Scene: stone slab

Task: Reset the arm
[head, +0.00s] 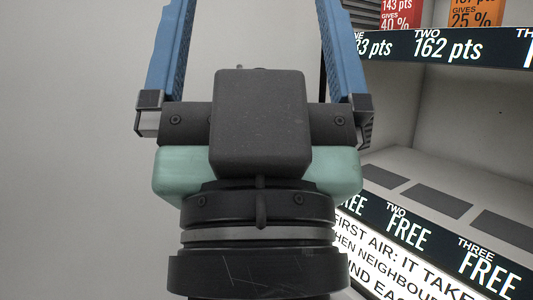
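My gripper (256,30) fills the middle of the head view, seen from close behind. Its two blue fingers stand wide apart and run up past the top edge, so their tips are out of view. The gripper is open, and only plain grey wall shows in the visible gap between the fingers. The dark box-shaped housing sits in front of the pale green gripper body. My wrist below it reaches the bottom edge of the view.
A shelf unit stands on the right, with an upper label strip (430,46), a lower label strip (440,242) and a light shelf with dark rectangular patches (437,200). Red and orange cards (475,14) show at the top. The left side is plain grey wall (70,150).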

